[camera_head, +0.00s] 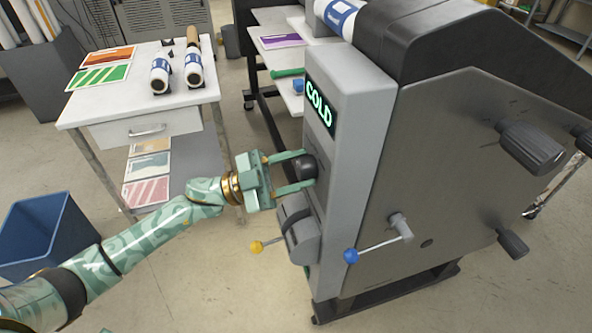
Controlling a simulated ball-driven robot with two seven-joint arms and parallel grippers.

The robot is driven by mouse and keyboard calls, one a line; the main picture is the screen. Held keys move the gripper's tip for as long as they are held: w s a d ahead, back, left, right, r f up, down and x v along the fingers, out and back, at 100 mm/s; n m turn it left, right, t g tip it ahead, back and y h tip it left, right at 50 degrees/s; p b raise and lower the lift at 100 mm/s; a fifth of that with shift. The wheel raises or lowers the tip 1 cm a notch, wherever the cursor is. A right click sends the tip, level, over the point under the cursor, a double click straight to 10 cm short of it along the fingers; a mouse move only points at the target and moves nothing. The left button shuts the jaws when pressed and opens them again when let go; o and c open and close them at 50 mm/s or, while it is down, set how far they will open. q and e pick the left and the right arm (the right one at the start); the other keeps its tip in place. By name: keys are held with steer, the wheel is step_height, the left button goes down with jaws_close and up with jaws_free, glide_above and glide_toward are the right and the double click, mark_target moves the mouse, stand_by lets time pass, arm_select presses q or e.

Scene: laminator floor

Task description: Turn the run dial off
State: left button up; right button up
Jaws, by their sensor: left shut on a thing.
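The laminator (440,160) is a big grey and black machine at the right. Its lit panel (319,108) reads "COLD" in green. The run dial (304,166) is a black round knob on the machine's narrow grey front, below the panel. My left gripper (303,172) reaches in from the left with its two fingers on either side of the dial, shut on it. The dial's pointer or marking cannot be made out. My right gripper is not in view.
Below the dial sits a grey housing (299,232) with a yellow-ball lever (257,247); a blue-ball lever (351,256) is on the machine's side. A white table (120,98) with rolls and sheets stands behind, a blue bin (45,235) at left. Floor in front is clear.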

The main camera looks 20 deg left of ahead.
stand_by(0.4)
arm_select(q)
steer(key=o, duration=1)
steer(key=b+v, duration=0.3)
steer(key=v, duration=1.3)
steer(key=shift+a, duration=0.2)
